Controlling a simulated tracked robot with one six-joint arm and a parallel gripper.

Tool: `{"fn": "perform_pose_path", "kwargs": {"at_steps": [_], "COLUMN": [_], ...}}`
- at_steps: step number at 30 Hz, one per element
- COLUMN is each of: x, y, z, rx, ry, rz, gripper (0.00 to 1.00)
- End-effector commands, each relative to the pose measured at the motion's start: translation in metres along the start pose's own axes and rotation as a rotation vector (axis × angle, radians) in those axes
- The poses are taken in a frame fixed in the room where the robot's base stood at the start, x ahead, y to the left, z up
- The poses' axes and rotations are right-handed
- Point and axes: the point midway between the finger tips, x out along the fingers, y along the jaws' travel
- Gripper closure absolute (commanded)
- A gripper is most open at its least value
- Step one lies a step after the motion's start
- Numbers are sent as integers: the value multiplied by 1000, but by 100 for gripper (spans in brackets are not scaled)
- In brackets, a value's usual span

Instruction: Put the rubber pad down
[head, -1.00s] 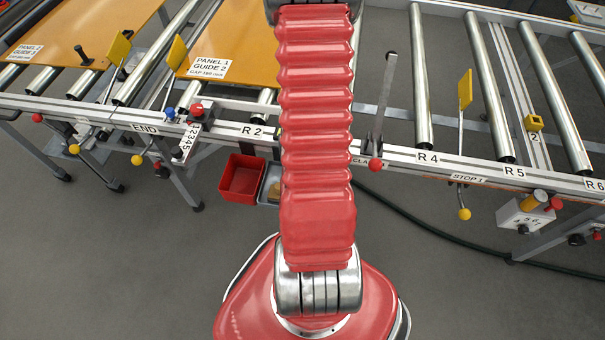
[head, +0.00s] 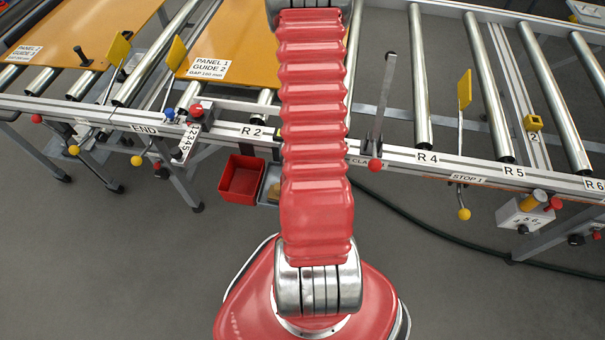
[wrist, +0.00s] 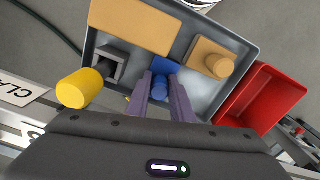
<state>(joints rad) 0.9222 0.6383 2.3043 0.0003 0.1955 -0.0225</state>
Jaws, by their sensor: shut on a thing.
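In the wrist view my gripper (wrist: 160,98) is shut on a small blue piece (wrist: 163,68), a block with a round knob. It is the only thing between the fingers, so I take it to be the rubber pad. The fingers and the piece are over the grey tray (wrist: 257,50); whether the piece touches the tray floor, I cannot tell. In the head view my gripper is hidden behind my red arm. The grey tray (head: 263,197) shows only in part there.
The tray also holds a flat tan block (wrist: 130,22), a grey bracket (wrist: 113,62) and a tan block with a knob (wrist: 208,58). A yellow cylinder (wrist: 78,89) is near the tray's left side. A red bin (wrist: 262,98) adjoins the tray. The roller conveyor (head: 440,160) stands close by.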

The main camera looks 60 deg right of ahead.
Motion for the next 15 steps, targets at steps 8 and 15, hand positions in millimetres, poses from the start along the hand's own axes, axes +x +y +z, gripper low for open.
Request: {"fn": "perform_pose_path", "kwargs": {"at_steps": [8,15], "x": [2,2], "y": [0,0], "z": [0,0], "rx": [0,-1], "ry": [0,0], "rz": [0,0], "gripper": [100,63]}}
